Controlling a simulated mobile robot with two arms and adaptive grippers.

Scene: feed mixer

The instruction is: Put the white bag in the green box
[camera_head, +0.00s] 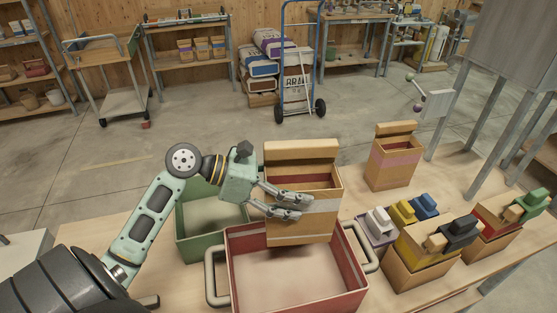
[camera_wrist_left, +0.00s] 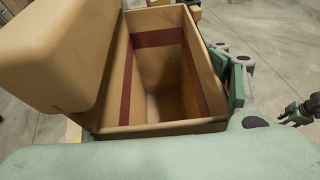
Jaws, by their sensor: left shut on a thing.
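My left gripper (camera_head: 304,205) is shut on an open-topped brown bag (camera_head: 297,234) with a pale whitish band across its front. The bag is held upright at the back edge of the red box and overlaps it in the picture; I cannot tell whether they touch. In the left wrist view I look into the bag (camera_wrist_left: 150,85), with a dark red band inside. The green box (camera_head: 190,247) stands to the left, partly hidden behind my left arm and gripper. Its visible floor looks bare.
The red box (camera_head: 297,275) with grey handles stands in front. Another brown bag (camera_head: 395,165) with a pinkish band stands on the table behind right. Small bins with white, yellow, blue, black and green scoops (camera_head: 460,235) crowd the right. A grey metal frame (camera_head: 500,125) stands back right.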

